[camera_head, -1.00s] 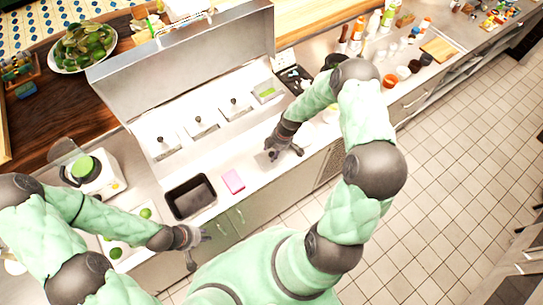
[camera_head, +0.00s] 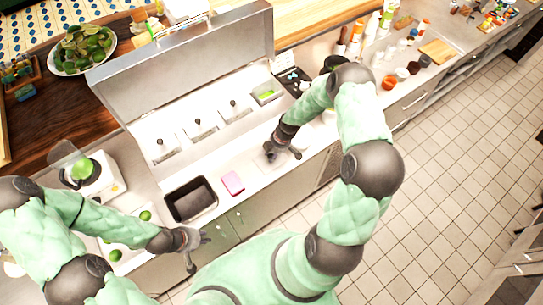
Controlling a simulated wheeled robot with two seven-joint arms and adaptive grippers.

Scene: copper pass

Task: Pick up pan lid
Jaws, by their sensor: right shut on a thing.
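My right gripper (camera_head: 283,154) is over the white counter in front of the steel prep unit. It is shut on a pan lid, largely hidden by the fingers and hard to make out against the pale counter. Three other pan lids with dark knobs sit in the unit: the left lid (camera_head: 163,150), the middle lid (camera_head: 200,128) and the right lid (camera_head: 234,109). An uncovered pan (camera_head: 267,96) with green contents is at the right end. My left gripper (camera_head: 199,250) hangs low in front of the counter, open and empty.
The raised steel cover (camera_head: 185,62) stands behind the pans. Bottles and jars crowd the counter at the back right.

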